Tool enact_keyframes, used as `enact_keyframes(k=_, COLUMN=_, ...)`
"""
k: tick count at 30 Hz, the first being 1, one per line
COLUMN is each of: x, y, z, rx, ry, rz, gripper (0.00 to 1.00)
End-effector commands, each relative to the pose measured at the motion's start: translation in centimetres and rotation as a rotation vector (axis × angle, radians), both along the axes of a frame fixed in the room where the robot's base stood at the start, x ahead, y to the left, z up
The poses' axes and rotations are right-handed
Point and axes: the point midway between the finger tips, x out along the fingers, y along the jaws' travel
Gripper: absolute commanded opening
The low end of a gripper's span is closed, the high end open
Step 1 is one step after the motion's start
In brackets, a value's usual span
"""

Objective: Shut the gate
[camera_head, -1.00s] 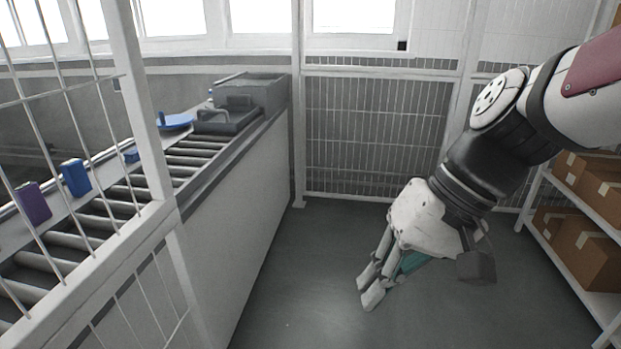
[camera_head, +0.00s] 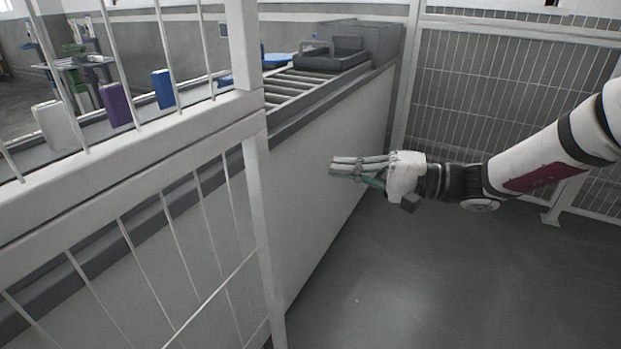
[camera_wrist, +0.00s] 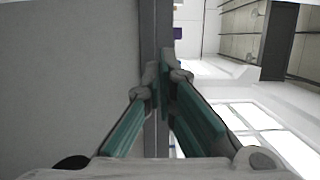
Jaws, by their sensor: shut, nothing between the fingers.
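A white barred frame, which looks like the gate (camera_head: 262,215), fills the left foreground of the head view. Its upright end post and middle rail show, with thin bars above and below the rail; the rest is cut off by the picture edge. I cannot tell its hinge or latch. My gripper (camera_head: 334,168) is to the right of the end post, apart from it, in front of the conveyor's pale side panel. It points left. In the wrist view, my gripper (camera_wrist: 162,85) has its fingers together with nothing between them.
A roller conveyor (camera_head: 290,88) with a pale side panel (camera_head: 325,165) runs behind the frame. A mesh fence (camera_head: 500,90) closes the back. Grey floor (camera_head: 430,280) is clear at right.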

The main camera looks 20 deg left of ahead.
Motion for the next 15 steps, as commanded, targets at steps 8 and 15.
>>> enact_keyframes(k=8, x=-1.0, y=4.6, z=-0.1, rx=-0.001, ry=-0.002, rz=0.006, gripper=0.0)
enact_keyframes(k=15, x=-1.8, y=9.2, z=-0.1, rx=-0.002, ry=0.0, rz=0.006, gripper=0.0)
